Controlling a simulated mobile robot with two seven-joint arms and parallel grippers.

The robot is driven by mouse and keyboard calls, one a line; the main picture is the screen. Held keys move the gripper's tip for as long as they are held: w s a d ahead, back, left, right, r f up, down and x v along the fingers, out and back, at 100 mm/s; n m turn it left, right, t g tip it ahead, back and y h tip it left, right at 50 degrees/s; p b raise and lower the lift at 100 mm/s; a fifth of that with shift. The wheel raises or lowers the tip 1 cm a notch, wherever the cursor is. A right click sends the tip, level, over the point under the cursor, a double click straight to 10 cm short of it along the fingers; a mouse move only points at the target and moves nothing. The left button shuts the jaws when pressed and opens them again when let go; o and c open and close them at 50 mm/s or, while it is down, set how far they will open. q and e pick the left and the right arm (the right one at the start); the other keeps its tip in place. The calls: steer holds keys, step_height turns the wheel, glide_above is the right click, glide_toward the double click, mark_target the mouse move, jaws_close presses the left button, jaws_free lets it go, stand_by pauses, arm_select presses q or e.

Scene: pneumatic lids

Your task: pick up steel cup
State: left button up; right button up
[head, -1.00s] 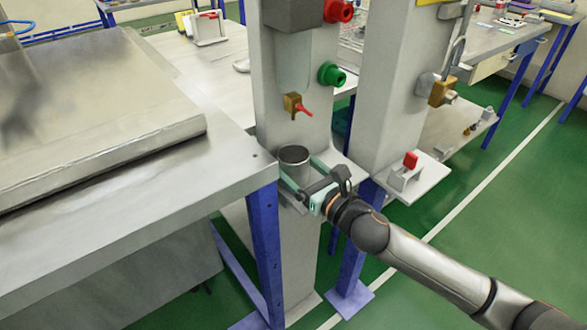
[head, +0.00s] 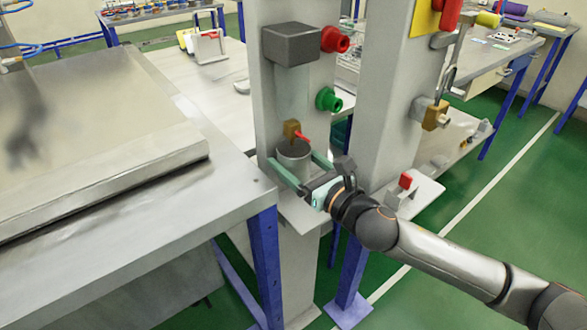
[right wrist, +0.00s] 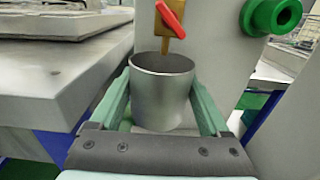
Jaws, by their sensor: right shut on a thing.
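The steel cup (head: 293,163) is a grey cylinder with an open, dark top; it stands upright in front of the near pillar. My right gripper (head: 303,170) is around it, with one green finger on each side, and is shut on it. The right wrist view shows the cup (right wrist: 161,95) between the two fingers of the gripper (right wrist: 160,98). The cup appears to be held above the small shelf (head: 303,214). The brass tap with a red lever (head: 292,130) is close above the cup's rim. My left gripper is not in view.
The pillar has a green knob (head: 328,100) and a red knob (head: 336,39) above the cup. A steel-topped table (head: 215,198) lies close on the left. A second pillar (head: 385,95) stands on the right, with a small ledge (head: 416,190). Green floor is open at the right.

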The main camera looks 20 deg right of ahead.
arm_select(q)
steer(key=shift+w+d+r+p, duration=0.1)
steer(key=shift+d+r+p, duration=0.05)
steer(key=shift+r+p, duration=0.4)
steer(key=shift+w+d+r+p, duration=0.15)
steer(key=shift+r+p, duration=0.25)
steer(key=shift+p, duration=0.25)
arm_select(e)
steer(key=v, duration=1.9)
steer(key=shift+s, duration=0.3)
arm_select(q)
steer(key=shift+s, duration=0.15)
